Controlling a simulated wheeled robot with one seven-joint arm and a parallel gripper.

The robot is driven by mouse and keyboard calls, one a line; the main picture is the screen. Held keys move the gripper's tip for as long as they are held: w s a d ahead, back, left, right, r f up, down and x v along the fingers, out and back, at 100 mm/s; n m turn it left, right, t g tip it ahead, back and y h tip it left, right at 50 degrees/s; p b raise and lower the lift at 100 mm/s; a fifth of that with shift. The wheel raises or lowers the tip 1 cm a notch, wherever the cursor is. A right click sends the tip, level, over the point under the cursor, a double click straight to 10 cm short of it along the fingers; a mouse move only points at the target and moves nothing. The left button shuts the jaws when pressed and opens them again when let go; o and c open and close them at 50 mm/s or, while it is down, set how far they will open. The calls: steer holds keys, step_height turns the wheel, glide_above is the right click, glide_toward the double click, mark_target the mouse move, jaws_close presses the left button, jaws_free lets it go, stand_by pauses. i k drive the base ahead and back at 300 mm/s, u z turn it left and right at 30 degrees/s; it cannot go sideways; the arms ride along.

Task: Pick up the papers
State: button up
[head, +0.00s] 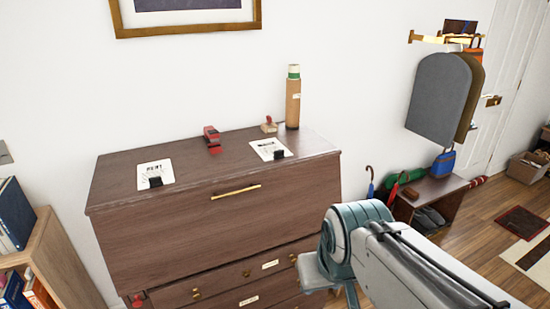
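Two white papers with dark print lie flat on top of the brown wooden cabinet (210,170). One paper (151,169) is at the left, near the front edge, with a small black clip (155,182) at its front edge. The other paper (267,146) is farther right, with a similar black clip (279,155) at its front edge. My arm reaches in from the lower right, in front of the cabinet's right side. My gripper cannot be made out, and nothing of mine touches the papers.
A red stapler-like object (211,137), a wooden-handled stamp (269,125) and a tall brown tube (293,98) stand along the back of the cabinet top. A bookshelf (48,248) is at left, a low bench (432,190) at right. Wooden floor shows at right.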

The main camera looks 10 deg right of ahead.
mark_target(269, 150)
steer(key=z, duration=0.75)
steer(key=i, duration=1.1)
steer(key=u, duration=0.6)
steer(key=i, duration=0.5)
steer(key=u, duration=0.65)
